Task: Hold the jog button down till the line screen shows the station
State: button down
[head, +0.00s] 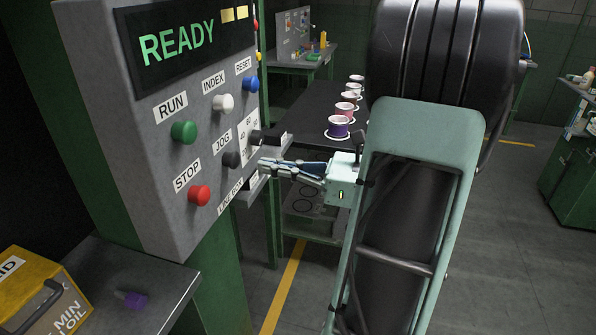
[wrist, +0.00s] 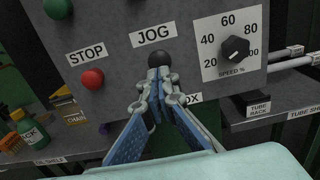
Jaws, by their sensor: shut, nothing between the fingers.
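The line screen (head: 178,40) on the grey box reads READY in green. The dark jog button (head: 231,159) sits under its JOG label; it also shows in the wrist view (wrist: 162,59). My gripper (head: 264,165) is shut and empty, with its tips pointing at the panel. In the head view a gap shows between the tips and the jog button. In the wrist view the tips (wrist: 162,74) overlap the lower edge of the button, so contact is not clear there.
The red stop button (head: 199,195), green run button (head: 184,131), white index button (head: 223,102) and blue reset button (head: 250,83) surround it. A speed knob (wrist: 236,48) is to the right. Several cups (head: 338,127) stand on the dark line behind.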

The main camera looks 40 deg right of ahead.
aim_at(238, 161)
jog(key=x, duration=0.4)
jog(key=shift+a, duration=0.1)
jog(key=shift+w, duration=0.1)
